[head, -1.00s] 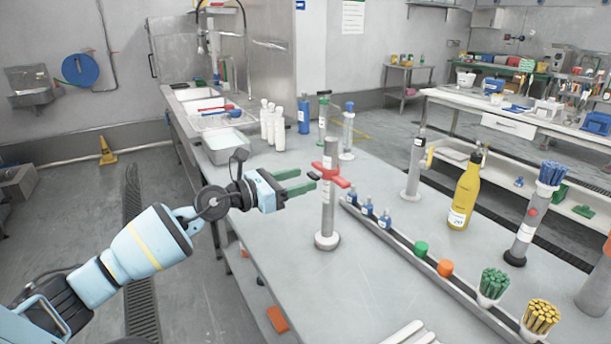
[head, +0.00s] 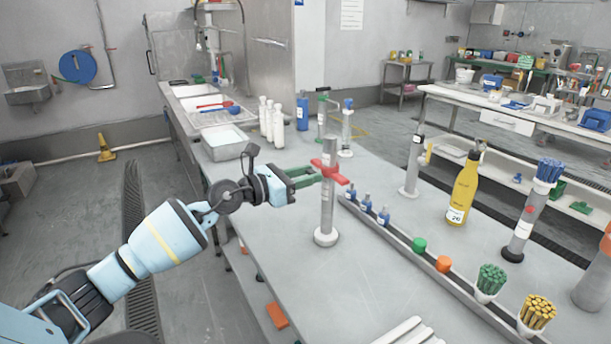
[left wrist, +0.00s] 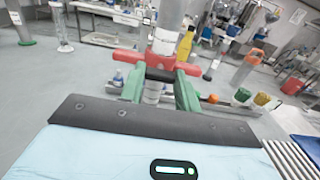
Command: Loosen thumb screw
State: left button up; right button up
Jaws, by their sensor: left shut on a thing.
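A grey upright post (head: 327,205) on a round base stands on the steel table. A red collar (head: 330,170) with side arms sits around its upper part. The dark thumb screw (left wrist: 160,74) on the collar's near side shows in the left wrist view between my green fingers. My left gripper (head: 317,174) reaches in from the left and is shut on the thumb screw, its fingertips close against the red collar (left wrist: 158,59). In the head view the fingers hide the screw. My right gripper is not in view.
A rail (head: 400,246) with blue, green and orange items runs along the right of the post. A yellow bottle (head: 463,190) and another grey post (head: 412,165) stand behind it. White bottles (head: 271,122) stand at the back left. The table in front of the post is mostly clear.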

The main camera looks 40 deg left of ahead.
pick_arm(q)
jog(key=shift+r+n+p, duration=0.15)
jog(key=shift+n+p, duration=0.35)
jog(key=shift+p, duration=0.1)
jog(key=n+p, duration=0.2)
jog(key=n, duration=0.1)
jog(key=n+p, duration=0.2)
jog(key=shift+r, duration=0.25)
jog(key=shift+n+p, duration=0.55)
jog(key=shift+n, duration=0.45)
jog(key=n+p, duration=0.2)
jog(key=n, duration=0.2)
jog(key=shift+n, duration=0.3)
jog(key=shift+f+n+p, duration=0.1)
jog(key=shift+n+p, duration=0.4)
jog(key=shift+n, duration=0.3)
jog(key=shift+f+n+p, duration=0.25)
jog(key=shift+n+p, duration=0.15)
jog(key=shift+n, duration=1.4)
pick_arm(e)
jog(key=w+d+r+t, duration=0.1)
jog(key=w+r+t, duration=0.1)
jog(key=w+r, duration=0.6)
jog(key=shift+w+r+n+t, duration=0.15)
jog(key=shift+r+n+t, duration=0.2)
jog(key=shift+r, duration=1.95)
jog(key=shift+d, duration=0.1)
